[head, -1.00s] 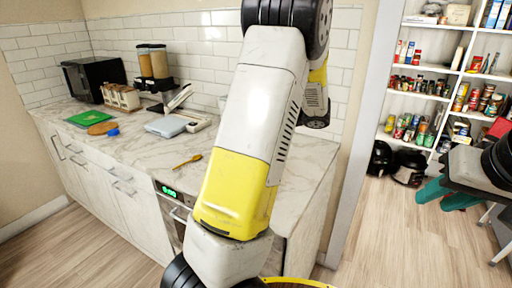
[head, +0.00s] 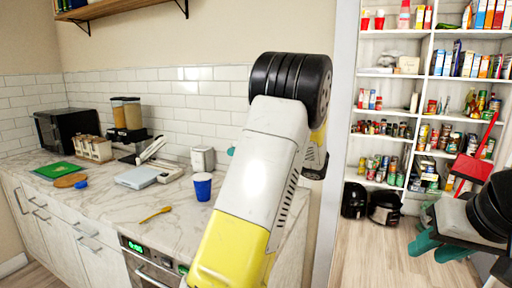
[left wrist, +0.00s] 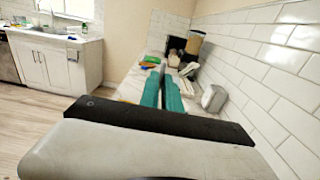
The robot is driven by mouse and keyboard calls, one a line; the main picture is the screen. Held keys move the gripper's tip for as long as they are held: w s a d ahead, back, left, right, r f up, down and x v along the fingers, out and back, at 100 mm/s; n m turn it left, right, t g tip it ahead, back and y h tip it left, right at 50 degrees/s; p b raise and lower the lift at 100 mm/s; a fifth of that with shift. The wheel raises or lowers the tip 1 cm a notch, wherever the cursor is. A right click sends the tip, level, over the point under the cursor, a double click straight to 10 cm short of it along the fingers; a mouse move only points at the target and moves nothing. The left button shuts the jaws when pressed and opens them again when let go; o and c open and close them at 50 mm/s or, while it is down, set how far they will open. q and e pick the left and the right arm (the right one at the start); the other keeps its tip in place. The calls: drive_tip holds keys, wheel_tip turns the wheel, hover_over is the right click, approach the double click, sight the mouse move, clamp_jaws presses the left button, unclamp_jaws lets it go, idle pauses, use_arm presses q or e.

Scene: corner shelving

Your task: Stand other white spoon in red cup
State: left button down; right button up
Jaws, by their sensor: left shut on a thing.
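My left arm fills the middle of the head view, and its gripper is mostly hidden behind it; a teal bit (head: 231,151) shows at its edge. In the left wrist view my left gripper (left wrist: 162,75) has its teal fingers close together. Two small red cup-like things (head: 372,20) stand on the top pantry shelf; I cannot tell if one is the red cup. My right gripper (head: 438,247) is at the right, its teal fingers apart and empty.
The marble counter (head: 115,205) holds a blue cup (head: 203,187), a yellow-brown spoon (head: 155,214), a white scale (head: 136,177), a green board (head: 55,170) and dispensers (head: 127,113). A red dustpan-like thing (head: 472,168) stands before the stocked shelves (head: 400,95).

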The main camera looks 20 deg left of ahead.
use_arm(q)
wheel_tip(320, 180, down, 12)
drive_tip(key=shift+r, duration=0.2)
idle(0.9)
drive_tip(key=c, duration=1.5)
unclamp_jaws()
drive_tip(key=d, duration=0.7)
drive_tip(key=shift+s+d, duration=0.35)
